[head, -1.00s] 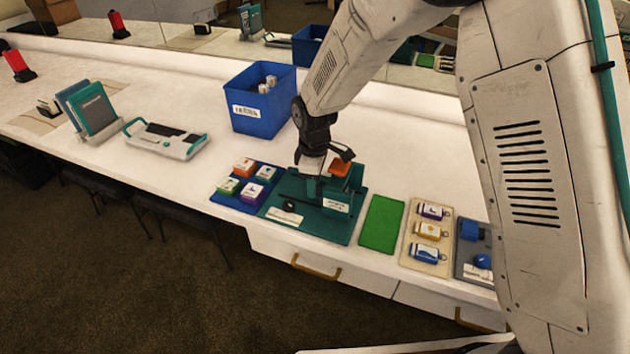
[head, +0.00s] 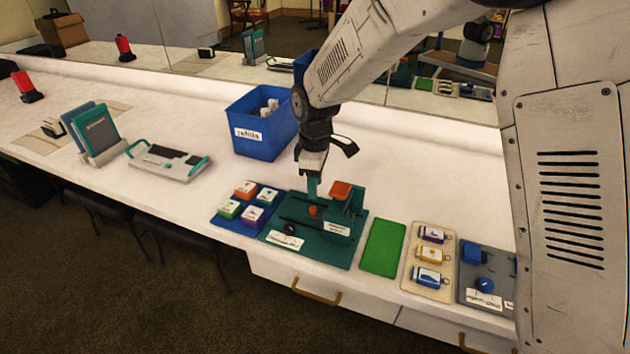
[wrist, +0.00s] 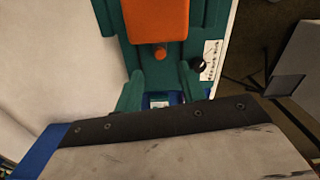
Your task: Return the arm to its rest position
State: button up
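My gripper (head: 312,190) hangs above the teal fixture (head: 340,246), pointing down near its back left part. In the wrist view its two teal fingers (wrist: 160,82) stand apart with nothing gripped between them. An orange block (head: 340,190) sits on the fixture's raised part, to the right of my fingers; it also shows in the wrist view (wrist: 155,18). A small orange knob (head: 315,211) is below the fingers. My arm reaches in from the upper right.
A blue bin (head: 262,143) with white items stands behind left. A blue tray (head: 222,214) of small boxes lies left of the fixture. A green mat (head: 383,246), a beige tray (head: 410,268) of tagged items and a grey tray (head: 466,290) lie right. A teal-handled device (head: 165,163) is further left.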

jog(key=s+d+r+m+t, duration=0.2)
jog(key=s+d+r+m, duration=0.35)
jog(key=d+r, duration=0.4)
jog(key=s+d+r+m+t, duration=0.2)
jog(key=s+d+r+m, duration=0.2)
jog(key=s+d+r, duration=0.55)
jog(key=s+d+r+m+t, duration=0.1)
jog(key=s+d+r+m, duration=0.1)
jog(key=s+m, duration=0.15)
jog(key=s+d+r+m+t, duration=0.1)
jog(key=s+d+r+m, duration=0.15)
jog(key=s, duration=0.25)
jog(key=s+f+g, duration=0.4)
jog(key=s, duration=0.4)
jog(key=shift+s+d+f+g, duration=0.2)
jog(key=shift+s+f+g, duration=0.05)
jog(key=shift+f+g, duration=0.1)
